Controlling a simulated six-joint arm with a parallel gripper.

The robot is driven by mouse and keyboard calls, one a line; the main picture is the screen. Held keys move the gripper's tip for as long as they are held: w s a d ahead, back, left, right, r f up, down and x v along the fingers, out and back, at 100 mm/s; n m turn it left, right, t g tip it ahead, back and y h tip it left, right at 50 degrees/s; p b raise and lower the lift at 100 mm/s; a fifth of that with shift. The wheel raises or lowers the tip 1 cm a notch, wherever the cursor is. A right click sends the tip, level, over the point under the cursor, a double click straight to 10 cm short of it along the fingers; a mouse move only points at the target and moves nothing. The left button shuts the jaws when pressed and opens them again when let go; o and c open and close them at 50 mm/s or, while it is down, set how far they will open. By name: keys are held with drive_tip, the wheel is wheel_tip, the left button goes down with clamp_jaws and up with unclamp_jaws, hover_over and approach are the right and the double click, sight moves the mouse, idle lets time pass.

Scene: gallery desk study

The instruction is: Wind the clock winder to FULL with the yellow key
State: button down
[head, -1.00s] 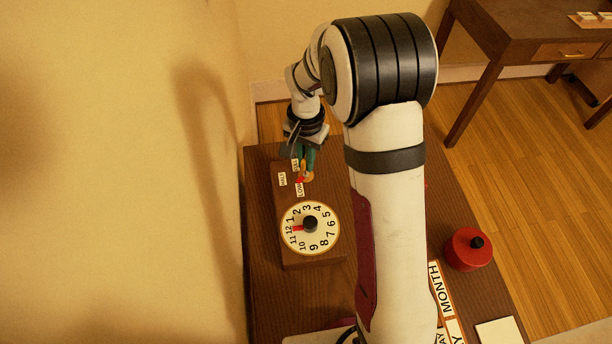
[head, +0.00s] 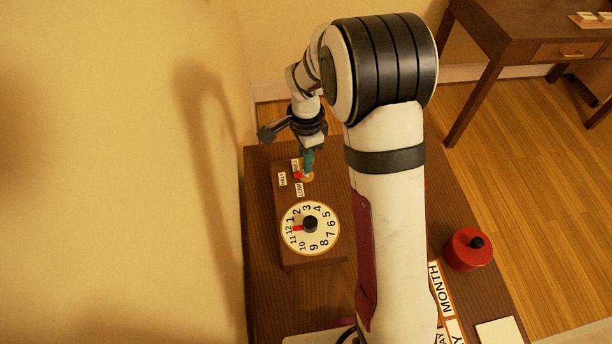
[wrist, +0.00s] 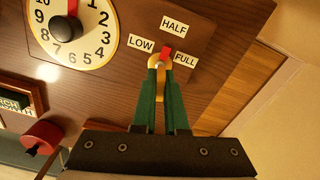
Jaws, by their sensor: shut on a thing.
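The yellow key (wrist: 157,85) sits at the clock winder on the wooden clock case (wrist: 121,88). My gripper (wrist: 160,70), with green fingers, is shut on the key; it also shows in the head view (head: 307,174). The winder's red pointer (wrist: 167,53) points close to the HALF label (wrist: 174,26), slightly to its FULL side. The LOW label (wrist: 141,45) is left of the key and the FULL label (wrist: 185,60) right of it. The fingers hide part of the key.
The clock dial (head: 323,240) with a black knob and red hand is on the same case. A red lidded pot (head: 468,250) and MONTH sign (head: 434,288) are on the desk right of my arm. A wall stands close on the left.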

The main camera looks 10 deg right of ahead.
drive_tip(key=m, duration=0.5)
drive_tip(key=shift+m, duration=3)
drive_tip(key=shift+c, duration=2)
unclamp_jaws()
drive_tip(key=shift+r, duration=0.1)
drive_tip(key=shift+r, duration=3.9)
